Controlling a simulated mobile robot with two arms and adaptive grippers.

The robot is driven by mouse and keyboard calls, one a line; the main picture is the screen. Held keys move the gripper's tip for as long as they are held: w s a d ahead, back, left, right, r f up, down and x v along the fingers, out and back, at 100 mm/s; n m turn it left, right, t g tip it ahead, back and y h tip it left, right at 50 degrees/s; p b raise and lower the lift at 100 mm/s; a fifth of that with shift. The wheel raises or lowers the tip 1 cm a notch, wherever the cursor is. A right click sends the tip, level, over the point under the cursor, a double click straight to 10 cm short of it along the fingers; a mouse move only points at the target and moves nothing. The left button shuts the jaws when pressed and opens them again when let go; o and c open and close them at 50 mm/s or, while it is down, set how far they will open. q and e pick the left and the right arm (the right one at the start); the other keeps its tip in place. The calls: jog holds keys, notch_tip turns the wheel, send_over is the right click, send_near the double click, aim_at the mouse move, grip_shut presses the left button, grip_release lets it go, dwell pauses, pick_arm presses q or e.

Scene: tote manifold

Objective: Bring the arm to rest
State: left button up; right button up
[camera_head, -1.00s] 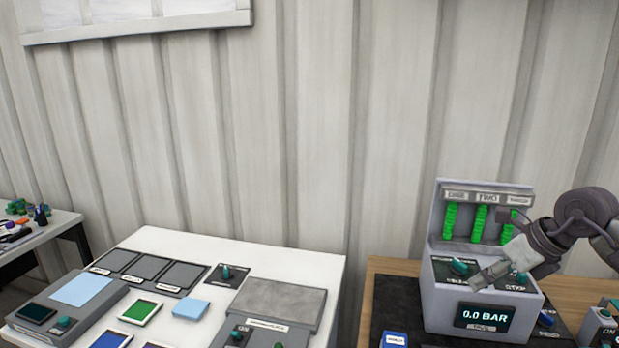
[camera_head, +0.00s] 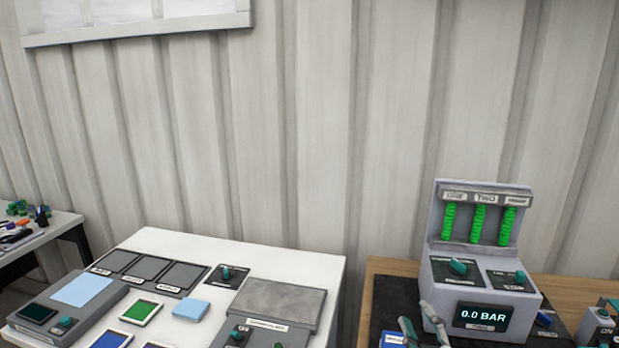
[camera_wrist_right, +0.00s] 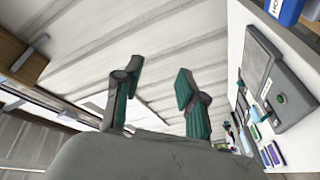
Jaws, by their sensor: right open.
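My right gripper (camera_head: 418,321) shows at the bottom of the head view, in front of the left side of the grey manifold box (camera_head: 443,272). In the right wrist view the same gripper (camera_wrist_right: 158,75) has its two teal-padded fingers apart, with nothing between them. The rest of my right arm is out of the head view. The box has several green columns, two teal knobs and a display (camera_head: 483,317) reading 0.0 BAR. My left gripper is in neither view.
A white table (camera_head: 290,262) with a grey panel, trays and coloured tiles stands left of the wooden table (camera_head: 389,266) under the manifold. A blue-and-white box (camera_head: 393,340) lies near my right gripper. A ribbed wall is behind.

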jog(key=s+d+f+m+g+h, duration=0.1)
jog(key=s+f+m+g, duration=0.1)
jog(key=f, duration=0.3)
jog(key=s+d+f+m+g+h, duration=0.1)
jog(key=s+f+m+g, duration=0.1)
jog(key=s+f, duration=0.3)
jog(key=s+d+f+m+g+h, duration=0.1)
jog(key=s+f+m+g, duration=0.1)
jog(key=s+f+g, duration=0.2)
jog(key=shift+s+f+m, duration=0.15)
jog(key=shift+f+m, duration=0.25)
jog(key=shift+f, duration=0.25)
jog(key=s+a+f+m+g+y, duration=0.1)
jog(key=s+f+g, duration=0.3)
jog(key=s, duration=0.4)
jog(key=s+a+f+m+g+y, duration=0.1)
jog(key=s+f+g, duration=0.3)
jog(key=s, duration=0.5)
notch_tip(320, 180, down, 24)
jog(key=s+d+f+g, duration=0.2)
jog(key=s+d+f, duration=0.1)
jog(key=s+f, duration=1.4)
jog(key=shift+s+f+h, duration=0.15)
jog(key=shift+f+h, duration=0.15)
jog(key=shift+f, duration=0.25)
